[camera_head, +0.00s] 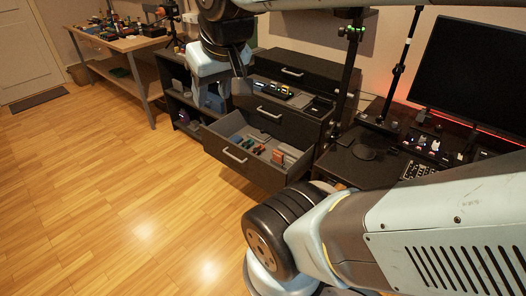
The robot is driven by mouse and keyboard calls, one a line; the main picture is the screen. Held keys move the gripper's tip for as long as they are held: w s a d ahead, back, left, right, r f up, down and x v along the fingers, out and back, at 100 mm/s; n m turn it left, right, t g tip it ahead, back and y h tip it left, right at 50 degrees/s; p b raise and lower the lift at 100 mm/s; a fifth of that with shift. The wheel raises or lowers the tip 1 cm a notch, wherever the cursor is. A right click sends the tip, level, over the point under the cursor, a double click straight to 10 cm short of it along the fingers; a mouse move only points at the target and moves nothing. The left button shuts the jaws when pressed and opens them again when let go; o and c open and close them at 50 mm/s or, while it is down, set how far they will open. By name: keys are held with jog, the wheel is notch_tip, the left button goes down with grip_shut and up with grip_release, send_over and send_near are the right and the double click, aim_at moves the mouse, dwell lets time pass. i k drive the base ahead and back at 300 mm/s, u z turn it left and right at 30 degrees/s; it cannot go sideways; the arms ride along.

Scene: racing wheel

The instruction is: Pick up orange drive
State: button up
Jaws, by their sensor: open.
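A small orange block (278,157), which looks like the orange drive, lies inside the open drawer (237,166) of the black cabinet, toward the drawer's right part. My gripper (211,101) hangs at the upper middle of the picture, fingers pointing down. It appears above and left of the orange block and apart from it. Its jaws are open and nothing shows between them. The exact gap and height above the drawer are hard to tell from this one view.
Several small coloured items, some green (249,143), share the drawer. Items lie on the cabinet top (318,108). A desk with a monitor (471,75) and keyboard (417,170) is at the right. A wooden workbench (128,43) stands at left. The floor (110,190) is clear.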

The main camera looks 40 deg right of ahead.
aim_at(278, 156)
jog(key=z, duration=0.2)
jog(key=k, duration=0.55)
jog(key=z, duration=0.6)
jog(key=i, duration=1)
jog(key=u, duration=0.1)
